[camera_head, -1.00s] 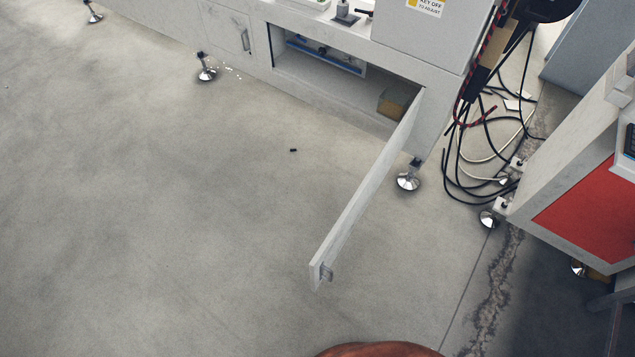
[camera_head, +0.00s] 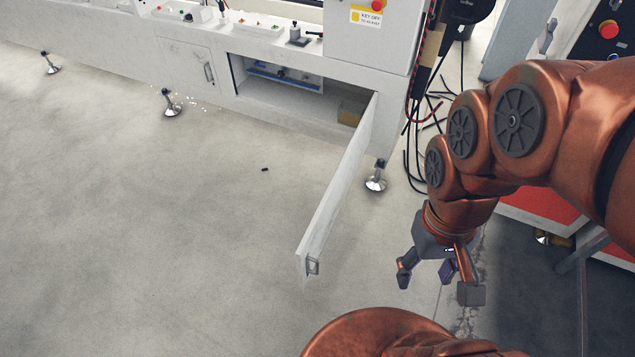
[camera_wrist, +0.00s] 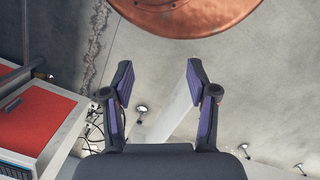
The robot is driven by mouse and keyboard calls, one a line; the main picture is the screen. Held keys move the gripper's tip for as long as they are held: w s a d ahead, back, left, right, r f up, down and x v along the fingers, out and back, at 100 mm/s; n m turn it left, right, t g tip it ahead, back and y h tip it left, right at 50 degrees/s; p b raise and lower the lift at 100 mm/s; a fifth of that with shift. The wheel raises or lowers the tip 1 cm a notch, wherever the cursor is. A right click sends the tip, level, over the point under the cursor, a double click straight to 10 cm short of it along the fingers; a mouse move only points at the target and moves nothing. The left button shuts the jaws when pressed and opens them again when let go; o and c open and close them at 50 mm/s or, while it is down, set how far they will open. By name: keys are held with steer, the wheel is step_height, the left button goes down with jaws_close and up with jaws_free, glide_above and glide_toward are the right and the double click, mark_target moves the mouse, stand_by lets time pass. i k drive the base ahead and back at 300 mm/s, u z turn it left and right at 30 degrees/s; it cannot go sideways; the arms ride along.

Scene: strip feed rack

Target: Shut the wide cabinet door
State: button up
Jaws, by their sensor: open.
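The wide cabinet door (camera_head: 335,200) stands swung open, jutting out from the low white cabinet over the floor. It is hinged at the right side of the opening, and a small handle (camera_head: 313,267) sits near its free end. The cabinet opening (camera_head: 280,92) shows a blue-edged item and a tan box inside. My gripper (camera_head: 437,280) hangs open and empty to the right of the door's free end, apart from it. In the wrist view my open fingers (camera_wrist: 160,95) point across the floor, with the pale door (camera_wrist: 178,108) showing between and beyond them.
A smaller door (camera_head: 188,66) to the left is shut. Chrome levelling feet (camera_head: 375,180) stand under the cabinet. Black cables (camera_head: 415,165) lie on the floor behind my arm. A red-panelled machine (camera_head: 535,205) stands at the right.

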mark_target(310, 248)
steer(key=z, duration=1.55)
steer(key=k, duration=1.1)
steer(key=u, duration=1.9)
steer(key=i, duration=0.5)
steer(key=u, duration=0.05)
